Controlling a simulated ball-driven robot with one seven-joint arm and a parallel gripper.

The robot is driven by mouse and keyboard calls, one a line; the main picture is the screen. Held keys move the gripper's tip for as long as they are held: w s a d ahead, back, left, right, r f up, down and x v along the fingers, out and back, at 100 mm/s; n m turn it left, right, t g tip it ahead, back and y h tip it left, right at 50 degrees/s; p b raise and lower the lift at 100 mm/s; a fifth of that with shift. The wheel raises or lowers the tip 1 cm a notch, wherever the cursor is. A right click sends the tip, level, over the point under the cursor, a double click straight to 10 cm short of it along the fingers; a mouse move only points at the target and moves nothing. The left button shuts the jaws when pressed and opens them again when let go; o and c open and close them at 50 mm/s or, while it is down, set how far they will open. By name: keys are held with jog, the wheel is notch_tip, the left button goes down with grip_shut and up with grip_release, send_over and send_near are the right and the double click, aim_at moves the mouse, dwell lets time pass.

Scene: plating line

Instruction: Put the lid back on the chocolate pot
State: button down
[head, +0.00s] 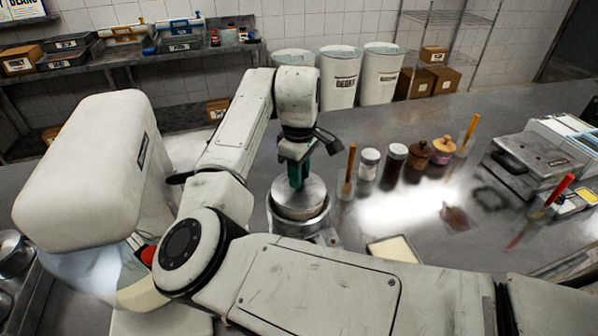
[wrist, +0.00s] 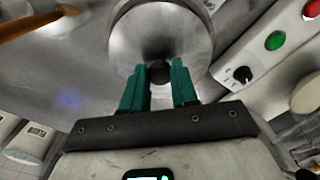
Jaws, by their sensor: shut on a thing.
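My gripper (head: 297,181) has teal fingers and points down over the chocolate pot (head: 284,226), a round metal pot near the middle of the counter. The fingers are shut on the dark knob (wrist: 159,73) of the round silver lid (head: 314,190). In the wrist view the lid (wrist: 135,35) spreads out beyond the fingertips (wrist: 158,68). The lid is over the pot's opening, roughly level. I cannot tell whether it touches the rim. The lid and fingers hide the pot's inside.
Right of the pot stand a brush in a holder (head: 348,170), several jars (head: 393,163) and a grey machine (head: 525,165). A cream tray (head: 393,248) lies in front. A white mixer-like machine (head: 90,180) is at left. Bare counter (head: 440,120) lies behind the jars.

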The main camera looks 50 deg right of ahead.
jog(key=shift+c, duration=1.5)
grip_release()
jog(key=shift+r+p, duration=2.5)
jog(key=shift+p, duration=0.2)
jog(key=shift+r+p, duration=0.45)
jog(key=shift+r, duration=0.55)
jog(key=shift+c, duration=0.2)
grip_shut()
